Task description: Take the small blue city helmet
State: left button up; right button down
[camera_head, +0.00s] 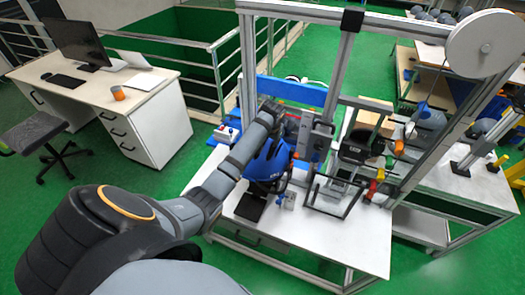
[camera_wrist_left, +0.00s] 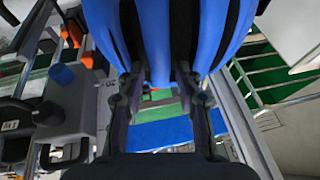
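The blue city helmet (camera_head: 268,165) is at the drop tower's left side, above the white table, partly hidden by my left arm. In the left wrist view the blue helmet (camera_wrist_left: 210,30), with dark vent slots, fills the top middle. My left gripper (camera_wrist_left: 160,75) has its two fingers apart, with their tips at the helmet's near edge. A blue rib of the helmet shows between the tips; I cannot tell whether they press on it. In the head view my left arm reaches over the helmet, and its gripper is hard to make out. My right gripper is not in view.
The drop tower frame (camera_head: 336,75) with a white pulley wheel (camera_head: 485,43) stands around the helmet. The white table (camera_head: 340,247) carries rig parts, with bare space at the front. A desk (camera_head: 95,95) with a monitor stands at left. Green floor lies between.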

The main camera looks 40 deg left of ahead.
pick_arm(q)
grip_shut()
jog(key=shift+r, duration=0.1)
